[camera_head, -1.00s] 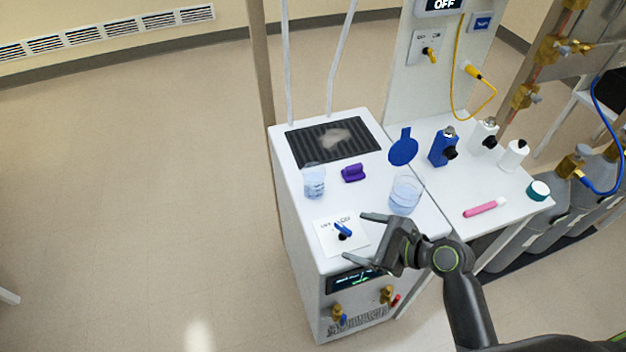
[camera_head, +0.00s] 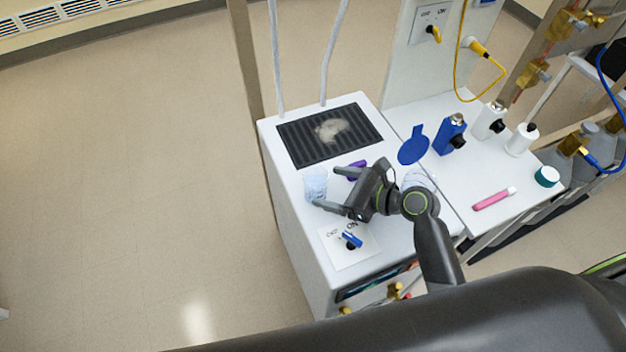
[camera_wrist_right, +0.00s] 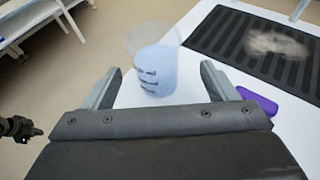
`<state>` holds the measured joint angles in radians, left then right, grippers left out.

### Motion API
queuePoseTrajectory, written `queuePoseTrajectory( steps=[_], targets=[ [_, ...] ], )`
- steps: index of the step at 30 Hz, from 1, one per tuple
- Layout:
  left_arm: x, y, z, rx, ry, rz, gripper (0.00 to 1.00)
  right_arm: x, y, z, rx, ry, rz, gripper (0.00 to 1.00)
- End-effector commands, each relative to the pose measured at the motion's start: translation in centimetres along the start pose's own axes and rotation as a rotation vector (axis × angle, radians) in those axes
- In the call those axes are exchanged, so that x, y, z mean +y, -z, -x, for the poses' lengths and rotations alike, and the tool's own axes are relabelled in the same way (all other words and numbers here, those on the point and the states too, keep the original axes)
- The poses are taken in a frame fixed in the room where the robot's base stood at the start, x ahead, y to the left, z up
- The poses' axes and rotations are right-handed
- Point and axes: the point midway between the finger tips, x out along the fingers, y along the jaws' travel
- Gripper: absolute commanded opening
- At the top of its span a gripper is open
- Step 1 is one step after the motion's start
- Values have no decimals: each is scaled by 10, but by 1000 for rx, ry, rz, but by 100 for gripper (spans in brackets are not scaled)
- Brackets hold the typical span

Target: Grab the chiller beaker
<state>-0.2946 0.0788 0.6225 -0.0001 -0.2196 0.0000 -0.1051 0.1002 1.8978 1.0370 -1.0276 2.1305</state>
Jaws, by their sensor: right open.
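A clear beaker with pale blue liquid and dark marks (camera_head: 315,184) stands upright on the left part of the white chiller top (camera_head: 290,215). My right gripper (camera_head: 327,188) is open, with its fingertips close to the beaker's right side. In the right wrist view the beaker (camera_wrist_right: 156,75) shows ahead, between the open fingers (camera_wrist_right: 161,67). Whether a finger touches it, I cannot tell. A second clear beaker (camera_head: 419,178) is mostly hidden behind my right wrist.
A purple object (camera_head: 357,168) lies just behind my right gripper; it also shows in the right wrist view (camera_wrist_right: 257,101). A black ribbed mat (camera_head: 303,143) lies behind. A blue-handled knob (camera_head: 351,240) is in front. Bottles (camera_head: 450,135) and a pink tube (camera_head: 492,199) stand or lie right.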

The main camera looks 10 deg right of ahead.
Motion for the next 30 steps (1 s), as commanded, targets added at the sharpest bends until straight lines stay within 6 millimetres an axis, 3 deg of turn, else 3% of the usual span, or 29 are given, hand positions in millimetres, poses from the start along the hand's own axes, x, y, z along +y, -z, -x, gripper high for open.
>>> queuePoseTrajectory(
  steps=[12,22,30],
  targets=[
    [-1,-11,8,-18,1,2,0,3,8,-49,-1,-1,-1,79],
    [-1,-4,8,-7,1,0,0,3,8,-57,0,-1,2,79],
    [-1,-4,8,-7,1,0,0,3,8,-56,0,0,2,45]
  ],
)
